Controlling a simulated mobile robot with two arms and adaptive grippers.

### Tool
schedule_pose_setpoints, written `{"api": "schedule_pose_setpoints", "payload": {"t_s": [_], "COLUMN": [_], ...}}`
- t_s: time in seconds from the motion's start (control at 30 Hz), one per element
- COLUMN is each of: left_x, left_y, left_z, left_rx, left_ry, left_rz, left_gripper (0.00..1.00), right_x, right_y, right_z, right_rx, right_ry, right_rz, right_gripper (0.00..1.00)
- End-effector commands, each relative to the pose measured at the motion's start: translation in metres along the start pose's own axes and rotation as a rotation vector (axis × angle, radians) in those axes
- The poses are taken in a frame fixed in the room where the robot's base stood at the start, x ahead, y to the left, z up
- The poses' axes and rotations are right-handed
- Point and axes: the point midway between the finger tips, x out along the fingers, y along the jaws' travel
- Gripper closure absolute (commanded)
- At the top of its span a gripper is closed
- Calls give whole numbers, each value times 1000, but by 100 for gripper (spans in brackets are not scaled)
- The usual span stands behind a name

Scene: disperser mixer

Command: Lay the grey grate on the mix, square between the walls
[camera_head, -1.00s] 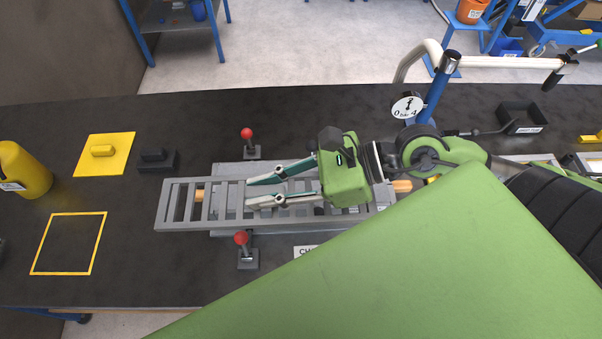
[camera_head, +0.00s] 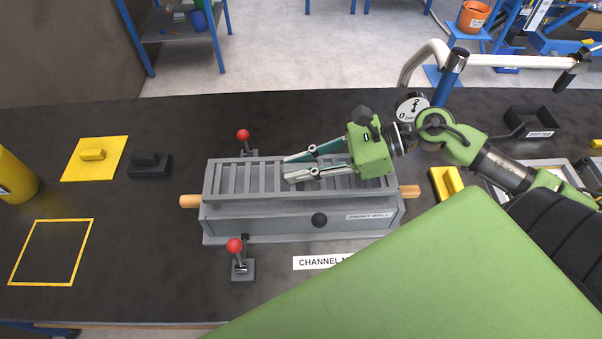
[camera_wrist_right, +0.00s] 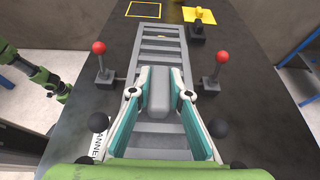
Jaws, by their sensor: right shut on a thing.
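The grey grate (camera_head: 240,179) is a ladder of slats with a grey block grip (camera_wrist_right: 158,92) on its middle. It lies along the channel mould (camera_head: 260,221), behind the front wall (camera_head: 285,214), roughly level with the wall tops. I cannot tell whether it rests on the mix, which is hidden beneath. In the right wrist view the grate (camera_wrist_right: 160,47) runs lengthwise ahead. My right gripper (camera_head: 287,168) is shut on the block grip, coming from the right. My left arm shows at the wrist view's left edge; its gripper is unclear.
Red-knobbed levers stand in front (camera_head: 235,246) and behind (camera_head: 243,136). Wooden handles stick out left (camera_head: 190,201) and right (camera_head: 409,191). A black block (camera_head: 150,166), a yellow plate (camera_head: 94,160) and an empty yellow outline (camera_head: 50,252) lie left. A pressure gauge (camera_head: 411,107) stands behind right.

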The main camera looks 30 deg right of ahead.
Motion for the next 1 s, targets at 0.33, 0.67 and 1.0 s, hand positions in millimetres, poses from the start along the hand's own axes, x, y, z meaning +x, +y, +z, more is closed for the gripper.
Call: {"api": "schedule_pose_setpoints", "payload": {"t_s": [0.33, 0.67, 1.0], "left_x": [-12, -9, -8], "left_y": [-2, -3, -3], "left_z": [-1, -1, -1], "left_rx": [-2, -2, -1], "left_ry": [1, 1, 1], "left_rz": [-3, -4, -4], "left_gripper": [60, 60, 60], "right_x": [11, 12, 13], "right_y": [-5, -5, -4], "right_z": [-31, -36, -38], "right_rx": [0, -3, -1], "right_ry": [-5, -3, 1], "right_rz": [0, 0, 2], "right_gripper": [100, 100, 66]}}
